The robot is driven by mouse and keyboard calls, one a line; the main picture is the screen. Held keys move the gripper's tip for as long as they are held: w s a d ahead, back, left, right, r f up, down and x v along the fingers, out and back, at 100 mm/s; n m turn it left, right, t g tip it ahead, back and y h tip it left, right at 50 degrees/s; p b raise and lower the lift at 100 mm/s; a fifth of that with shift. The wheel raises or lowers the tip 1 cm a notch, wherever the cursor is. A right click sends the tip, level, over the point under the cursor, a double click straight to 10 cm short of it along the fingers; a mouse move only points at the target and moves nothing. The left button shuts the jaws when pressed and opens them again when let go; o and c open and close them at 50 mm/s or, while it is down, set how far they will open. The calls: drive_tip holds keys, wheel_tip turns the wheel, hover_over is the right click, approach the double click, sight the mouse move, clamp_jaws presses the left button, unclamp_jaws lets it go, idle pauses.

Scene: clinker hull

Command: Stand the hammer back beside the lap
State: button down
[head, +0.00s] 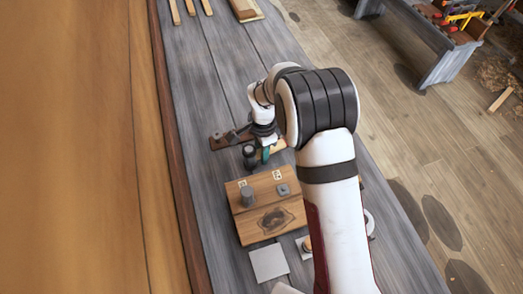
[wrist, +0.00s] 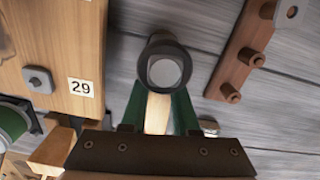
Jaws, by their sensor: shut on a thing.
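My gripper (head: 263,154) is over the grey plank bench, just beyond the wooden lap piece. In the wrist view its green fingers (wrist: 159,100) are shut on the pale handle of the hammer (wrist: 165,70). The hammer's dark round head, with a grey face, points toward the wrist camera; in the head view the hammer head (head: 249,154) shows left of the fingers. The lap (head: 240,225), a light wooden block with metal fittings and number labels, also shows in the wrist view (wrist: 65,50), left of the hammer and apart from it. The handle's lower end is hidden.
A red-brown strip with pegs (head: 217,141) lies behind the gripper; it also shows in the wrist view (wrist: 236,60). A pale square (head: 268,262) lies in front of the lap. The orange plank hull (head: 85,150) walls the left.

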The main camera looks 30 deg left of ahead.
drive_tip(key=shift+f, duration=0.15)
drive_tip(key=c, duration=0.6)
unclamp_jaws()
wheel_tip(320, 180, up, 8)
